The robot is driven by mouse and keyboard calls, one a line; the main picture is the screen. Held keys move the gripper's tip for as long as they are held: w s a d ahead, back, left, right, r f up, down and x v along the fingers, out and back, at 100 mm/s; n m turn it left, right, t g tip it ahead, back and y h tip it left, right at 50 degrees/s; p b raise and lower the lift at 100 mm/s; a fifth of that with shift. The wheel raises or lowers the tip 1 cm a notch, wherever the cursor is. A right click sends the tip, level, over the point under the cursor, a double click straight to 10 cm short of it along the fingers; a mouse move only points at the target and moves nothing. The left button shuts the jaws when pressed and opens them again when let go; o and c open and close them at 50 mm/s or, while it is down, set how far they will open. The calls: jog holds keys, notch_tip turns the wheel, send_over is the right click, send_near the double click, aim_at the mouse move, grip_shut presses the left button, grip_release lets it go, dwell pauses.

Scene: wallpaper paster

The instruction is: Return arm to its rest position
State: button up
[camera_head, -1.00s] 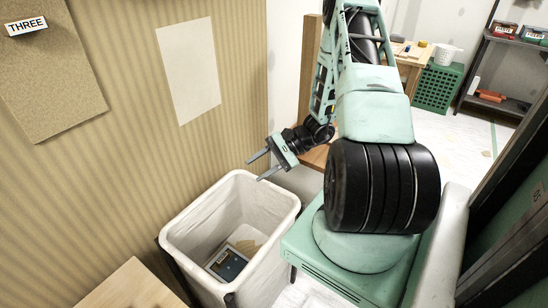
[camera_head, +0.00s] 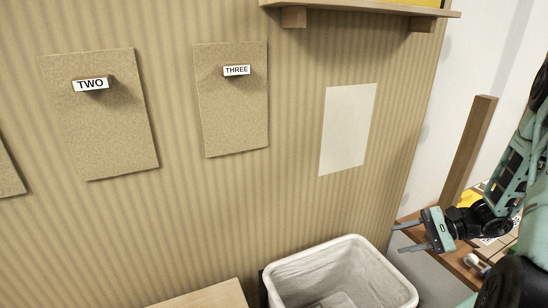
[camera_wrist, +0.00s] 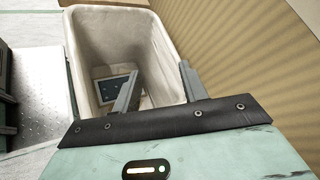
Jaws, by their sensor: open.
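My gripper (camera_head: 399,238) is at the right of the head view, at the end of my folded green arm. Its two fingers are apart with nothing between them, and they point left toward the striped wall. In the wrist view my gripper (camera_wrist: 158,85) is also open and empty, with the white bin (camera_wrist: 83,62) beyond the fingers. The bin (camera_head: 350,243) also stands at the bottom of the head view, left of and below my gripper, apart from it. A dark blue flat item (camera_wrist: 112,86) lies inside the bin.
The striped wall (camera_head: 290,185) carries cork boards labelled TWO (camera_head: 110,135) and THREE (camera_head: 232,115), and a pale blank sheet (camera_head: 348,130). A wooden shelf (camera_head: 360,8) juts out above. A wooden table (camera_head: 408,215) with several items stands behind my gripper. A wooden top (camera_head: 215,297) is at the lower left.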

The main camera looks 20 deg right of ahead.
jog(key=w+a+r+n+g+h+p, duration=0.15)
jog(key=a+r+n+g, duration=0.35)
jog(key=a, duration=0.5)
jog(key=a+r+n+g+h+p, duration=0.15)
jog(key=a+r+n+g, duration=0.3)
jog(key=a+r, duration=0.45)
jog(key=s+a+r+n+t+h+p, duration=0.1)
jog(key=s+a+r+n+h+p, duration=0.1)
jog(key=s+a+r+n, duration=0.4)
jog(key=s+a+r+n+t+h+p, duration=0.1)
jog(key=s+a+r+n+h+p, duration=0.2)
jog(key=s+a+n, duration=0.6)
jog(key=a+r+h, duration=0.2)
jog(key=a+r, duration=0.1)
jog(key=a, duration=0.1)
jog(key=shift+a+t, duration=0.2)
jog(key=shift+t, duration=0.15)
jog(key=shift+c, duration=0.3)
jog(key=shift+c, duration=0.4)
jog(key=shift+s, duration=0.1)
